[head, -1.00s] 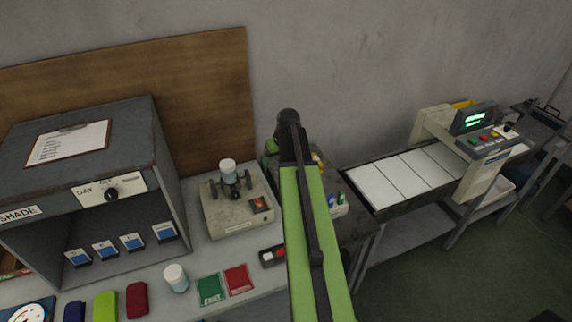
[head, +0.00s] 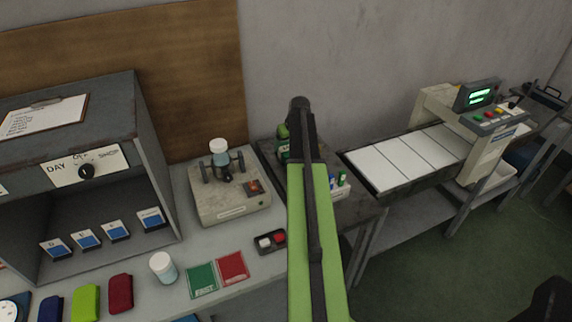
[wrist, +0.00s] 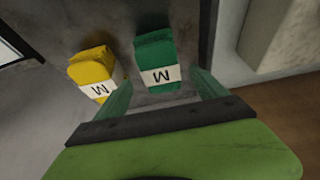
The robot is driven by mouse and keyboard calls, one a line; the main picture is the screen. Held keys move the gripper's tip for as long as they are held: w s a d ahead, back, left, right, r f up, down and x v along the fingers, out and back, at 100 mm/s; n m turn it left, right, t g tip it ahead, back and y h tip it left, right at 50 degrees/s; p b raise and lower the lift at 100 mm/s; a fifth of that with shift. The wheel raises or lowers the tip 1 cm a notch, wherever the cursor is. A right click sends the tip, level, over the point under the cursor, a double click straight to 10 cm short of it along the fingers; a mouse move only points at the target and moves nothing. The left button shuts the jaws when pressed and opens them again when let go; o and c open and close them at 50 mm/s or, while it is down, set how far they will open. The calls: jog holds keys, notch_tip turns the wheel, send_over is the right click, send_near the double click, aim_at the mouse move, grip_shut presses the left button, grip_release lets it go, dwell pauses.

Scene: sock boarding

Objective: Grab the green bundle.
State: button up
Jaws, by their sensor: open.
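The green bundle (wrist: 154,60) is dark green with a white band marked M. In the wrist view it lies on a grey surface, just ahead of my gripper (wrist: 162,90). My gripper is open and empty. Its two greenish fingers are spread, one toward each side of the bundle's near end, and I cannot tell whether they touch it. A yellow bundle (wrist: 92,70) with the same kind of band lies close on the left. In the head view my arm covers much of this spot.
A conveyor (head: 385,171) stands right. A raised pale block (wrist: 270,40) is right of the green bundle.

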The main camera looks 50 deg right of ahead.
aim_at(287, 149)
jog(key=b+x, duration=0.5)
jog(key=x, duration=0.1)
jog(key=shift+a+f, duration=0.15)
jog(key=shift+f, duration=0.2)
jog(key=shift+s+r, duration=0.1)
jog(key=shift+r, duration=0.05)
jog(key=c, duration=1.6)
